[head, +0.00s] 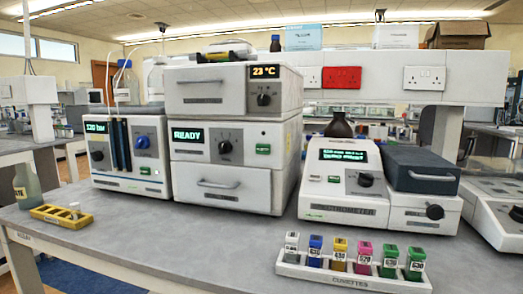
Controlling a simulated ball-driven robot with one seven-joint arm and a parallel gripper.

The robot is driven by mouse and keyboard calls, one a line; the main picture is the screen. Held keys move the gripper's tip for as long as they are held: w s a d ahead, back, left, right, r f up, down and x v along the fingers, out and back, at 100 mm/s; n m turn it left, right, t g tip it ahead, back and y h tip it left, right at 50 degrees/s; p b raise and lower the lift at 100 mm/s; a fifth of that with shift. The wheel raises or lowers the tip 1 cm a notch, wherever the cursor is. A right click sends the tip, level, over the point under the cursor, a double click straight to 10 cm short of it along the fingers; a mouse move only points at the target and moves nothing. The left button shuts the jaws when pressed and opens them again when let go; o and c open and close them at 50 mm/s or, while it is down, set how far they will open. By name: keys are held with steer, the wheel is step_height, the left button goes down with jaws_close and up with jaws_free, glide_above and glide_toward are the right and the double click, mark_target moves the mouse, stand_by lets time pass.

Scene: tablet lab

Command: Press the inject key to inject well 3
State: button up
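A white instrument stack stands left of centre on the grey bench in the head view. Its middle unit (196,147) has a display (188,135) reading READY. A dark knob (225,147) sits right of that display, with small marks around it too small to read. A green key (263,149) is further right on the same unit; its label is too small to read, so I cannot tell if it is the inject key. The drawer (222,188) below it looks closed. My gripper is not in view.
A pump unit (128,178) reading 120 bar stands left, with its own green key (145,171). A spectrometer (337,203) stands right. A cuvette rack (350,281) is at the front right, a yellow rack (50,214) and a bottle (27,185) at the left. The front middle bench is clear.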

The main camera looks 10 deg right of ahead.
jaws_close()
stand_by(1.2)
